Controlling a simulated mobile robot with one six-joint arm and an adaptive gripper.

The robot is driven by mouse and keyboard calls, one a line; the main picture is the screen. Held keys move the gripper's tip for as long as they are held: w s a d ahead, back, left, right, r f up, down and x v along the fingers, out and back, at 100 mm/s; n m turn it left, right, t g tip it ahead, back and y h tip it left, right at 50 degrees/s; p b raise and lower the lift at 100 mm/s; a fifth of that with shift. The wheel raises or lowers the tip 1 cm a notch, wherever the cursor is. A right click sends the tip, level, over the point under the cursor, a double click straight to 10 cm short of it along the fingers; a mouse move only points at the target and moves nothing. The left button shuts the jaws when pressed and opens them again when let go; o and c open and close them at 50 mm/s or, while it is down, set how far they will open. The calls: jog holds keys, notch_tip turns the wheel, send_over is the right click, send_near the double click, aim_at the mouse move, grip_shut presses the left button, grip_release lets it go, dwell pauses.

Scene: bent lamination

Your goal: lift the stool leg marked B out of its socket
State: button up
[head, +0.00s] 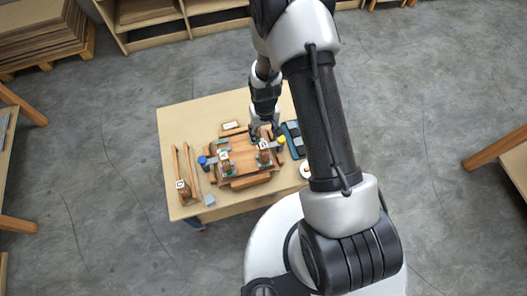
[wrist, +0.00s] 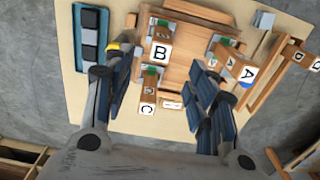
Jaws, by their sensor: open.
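The stool leg marked B (wrist: 161,52) shows in the wrist view as a short wooden post with a white lettered end, standing at the wooden stool seat (wrist: 190,68). A green patch shows beside it; how deep it sits in its socket is hidden. My gripper (wrist: 160,65) is open and empty, one finger left of leg B and the other to its right, apart from it. Leg A (wrist: 240,71) is right of the right finger. In the head view my gripper (head: 256,135) is over the stool's far side.
A piece marked D (wrist: 300,56) lies at the right, with long wooden bars near it. A dark tray (wrist: 90,38) is at the left. A yellow item (wrist: 118,46) is close to the left finger. The workbench (head: 185,115) has clear room at its far left.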

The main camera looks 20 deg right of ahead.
aim_at(264, 151)
jog(key=f+b, duration=0.2)
jog(key=f, duration=0.5)
jog(key=f+b, duration=0.2)
jog(key=f, duration=0.6)
jog(key=shift+w+a, duration=0.1)
jog(key=shift+w, duration=0.1)
jog(key=shift+r, duration=0.1)
jog(key=c, duration=1.2)
